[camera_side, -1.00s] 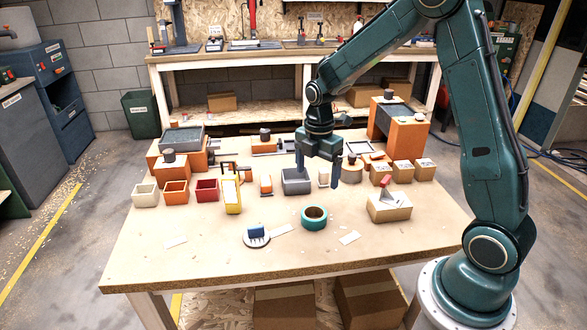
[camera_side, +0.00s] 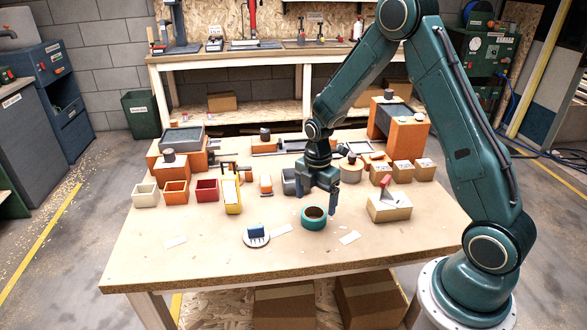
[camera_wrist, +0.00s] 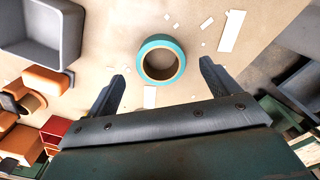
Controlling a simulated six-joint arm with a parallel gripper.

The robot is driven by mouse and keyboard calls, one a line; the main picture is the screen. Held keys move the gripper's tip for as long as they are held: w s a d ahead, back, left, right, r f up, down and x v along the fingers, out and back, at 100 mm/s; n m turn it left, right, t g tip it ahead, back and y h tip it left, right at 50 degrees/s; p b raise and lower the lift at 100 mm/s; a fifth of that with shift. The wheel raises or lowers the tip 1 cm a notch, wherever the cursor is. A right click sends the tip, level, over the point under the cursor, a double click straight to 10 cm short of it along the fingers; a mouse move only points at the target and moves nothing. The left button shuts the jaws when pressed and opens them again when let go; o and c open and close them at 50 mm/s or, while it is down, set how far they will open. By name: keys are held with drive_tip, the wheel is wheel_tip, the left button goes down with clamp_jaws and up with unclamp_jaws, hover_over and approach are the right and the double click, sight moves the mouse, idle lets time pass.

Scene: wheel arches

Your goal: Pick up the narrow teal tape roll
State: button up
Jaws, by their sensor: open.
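The teal tape roll (camera_side: 314,222) lies flat on the table, its tan inner ring showing. My gripper (camera_side: 317,203) is open and empty above and just behind the roll in the side view. In the wrist view the whole teal roll (camera_wrist: 161,59) shows beyond the two spread fingers of my gripper (camera_wrist: 160,82), roughly centred between them and not touched by either. No other teal roll is in view.
A grey bin (camera_side: 290,182) stands close behind my gripper. A box with a grey and red item (camera_side: 390,207) is to the right, and a round pad with a blue brush-like piece (camera_side: 256,236) is to the left. White paper slips lie around the roll.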

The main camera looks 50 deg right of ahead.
sight(315, 212)
drive_tip(key=shift+f, duration=0.1)
drive_tip(key=shift+f, duration=2.5)
drive_tip(key=c, duration=1.1)
